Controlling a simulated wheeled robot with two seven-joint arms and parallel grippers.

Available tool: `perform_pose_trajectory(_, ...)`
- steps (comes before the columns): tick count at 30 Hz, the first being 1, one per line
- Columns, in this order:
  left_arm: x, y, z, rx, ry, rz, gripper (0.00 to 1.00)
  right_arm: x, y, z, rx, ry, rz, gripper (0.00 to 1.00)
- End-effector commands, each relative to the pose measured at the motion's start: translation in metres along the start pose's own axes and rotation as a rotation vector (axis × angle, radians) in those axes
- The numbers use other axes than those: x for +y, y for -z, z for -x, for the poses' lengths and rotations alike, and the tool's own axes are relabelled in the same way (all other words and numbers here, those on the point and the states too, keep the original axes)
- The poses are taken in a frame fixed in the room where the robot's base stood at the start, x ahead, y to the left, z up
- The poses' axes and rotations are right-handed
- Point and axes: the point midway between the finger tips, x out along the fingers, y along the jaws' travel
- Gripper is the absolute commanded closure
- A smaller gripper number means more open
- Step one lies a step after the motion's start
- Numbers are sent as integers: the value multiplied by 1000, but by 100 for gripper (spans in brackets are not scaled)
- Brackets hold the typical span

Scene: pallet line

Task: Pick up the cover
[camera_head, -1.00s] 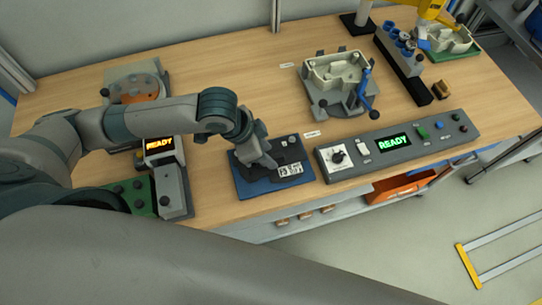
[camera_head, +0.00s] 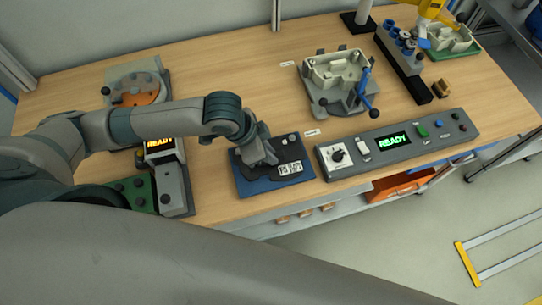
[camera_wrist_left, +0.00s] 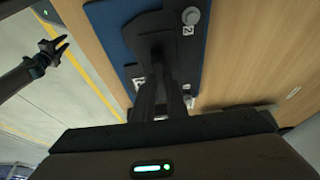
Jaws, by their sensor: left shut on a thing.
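A dark grey cover (camera_head: 290,152) lies on a blue mat (camera_head: 247,187) at the front middle of the bench. It has a white printed label and a light round knob. My left gripper (camera_head: 266,160) reaches down over it and is shut on it. In the left wrist view the fingers (camera_wrist_left: 163,100) close on the middle of the dark cover (camera_wrist_left: 180,62), and they hide part of it. I cannot tell whether the cover is clear of the mat. My right gripper (camera_wrist_left: 52,50) shows at the left of the wrist view, empty, with its fingers apart.
A control box (camera_head: 405,142) with a green READY display stands just right of the mat. A fixture with a pale housing (camera_head: 338,72) stands behind it. A block with blue-topped parts (camera_head: 402,62) is at the back right.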

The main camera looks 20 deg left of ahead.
Motion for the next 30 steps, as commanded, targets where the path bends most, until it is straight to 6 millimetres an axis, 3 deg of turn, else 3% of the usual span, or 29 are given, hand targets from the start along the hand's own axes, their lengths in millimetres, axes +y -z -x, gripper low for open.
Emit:
perform_pose_trajectory(10, -1, 4, 7, 2, 1, 0, 100, 0, 0, -4, 0, 0, 0, 69)
perform_pose_trajectory(17, -1, 16, 34, 6, 2, -2, 100, 0, -1, -15, 0, 0, 0, 69)
perform_pose_trajectory(30, -3, 109, 49, 6, 1, -3, 100, -3, -2, -37, 1, 2, -1, 69)
